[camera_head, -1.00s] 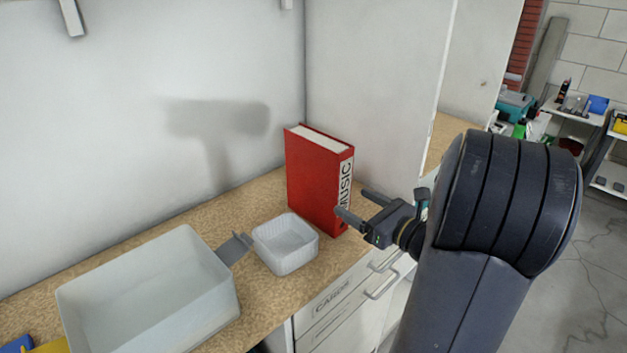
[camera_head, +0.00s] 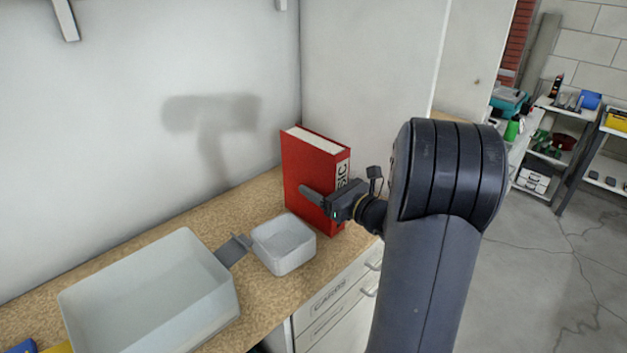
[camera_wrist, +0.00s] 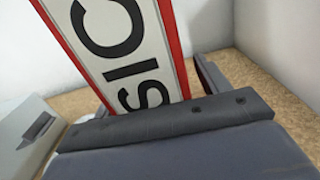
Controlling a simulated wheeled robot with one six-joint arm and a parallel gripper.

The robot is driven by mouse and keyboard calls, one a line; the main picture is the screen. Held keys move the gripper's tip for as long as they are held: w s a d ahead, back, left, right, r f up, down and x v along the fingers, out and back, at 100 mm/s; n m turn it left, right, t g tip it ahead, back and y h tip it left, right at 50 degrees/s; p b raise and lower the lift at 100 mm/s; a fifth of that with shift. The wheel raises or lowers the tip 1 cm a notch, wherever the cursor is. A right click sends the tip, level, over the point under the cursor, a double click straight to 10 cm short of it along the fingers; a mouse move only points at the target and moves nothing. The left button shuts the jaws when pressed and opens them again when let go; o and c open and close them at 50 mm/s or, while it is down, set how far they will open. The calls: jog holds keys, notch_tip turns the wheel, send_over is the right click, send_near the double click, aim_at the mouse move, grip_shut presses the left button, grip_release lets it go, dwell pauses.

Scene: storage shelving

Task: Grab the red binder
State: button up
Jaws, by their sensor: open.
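The red binder (camera_head: 308,180) stands upright on the worktop in the corner, its white-labelled spine facing my gripper. My gripper (camera_head: 327,190) is open at the spine, and one finger reaches along the binder's red left side. The other finger is hidden behind the binder in the head view. In the wrist view the spine (camera_wrist: 125,45) rises close in front of the gripper's bar, with a finger visible on its right. Whether either finger touches the binder I cannot tell.
A small white basket (camera_head: 284,244) stands just left of the binder. A larger white bin (camera_head: 150,290) is further left on the worktop (camera_head: 255,195). Walls stand behind and to the right of the binder. Drawers (camera_head: 335,310) are below the worktop edge.

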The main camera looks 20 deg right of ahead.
jog(key=c, duration=1.3)
jog(key=shift+c, duration=0.4)
jog(key=shift+r, duration=0.1)
